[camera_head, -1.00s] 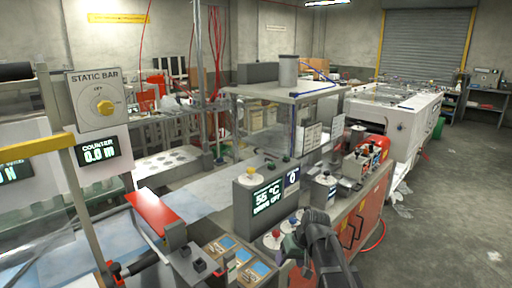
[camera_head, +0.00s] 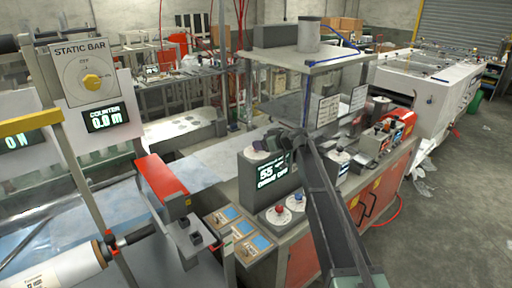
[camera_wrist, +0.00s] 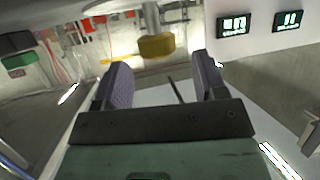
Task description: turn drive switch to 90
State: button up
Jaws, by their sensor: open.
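No label reading "drive" is legible, so I cannot tell which switch it is. A STATIC BAR panel (camera_head: 65,56) with a yellow knob (camera_head: 92,82) stands at the left. A grey display box (camera_head: 246,190) reading about 55 stands mid-frame; my gripper (camera_head: 280,141) is at its top and partly hides the dial there. In the wrist view, my gripper (camera_wrist: 160,68) has its two purple-grey fingers apart with nothing held. A yellow knob (camera_wrist: 157,46) shows beyond and between the fingertips, apart from them; which switch it belongs to is unclear.
Dials with red and blue knobs (camera_head: 285,209) sit at the box's foot. A red-topped bar (camera_head: 161,180) and small panels (camera_head: 238,231) lie front left. A shelf frame (camera_head: 305,58) stands behind the arm. Floor at right (camera_head: 460,190) is open.

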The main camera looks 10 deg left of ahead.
jog(key=x, duration=0.3)
jog(key=shift+w+f+b, duration=0.15)
jog(key=shift+f+b, duration=0.05)
jog(key=shift+b, duration=0.2)
jog(key=shift+w+a, duration=0.1)
jog(key=shift+a, duration=0.25)
jog(key=shift+c, duration=0.2)
jog(key=c, duration=0.9)
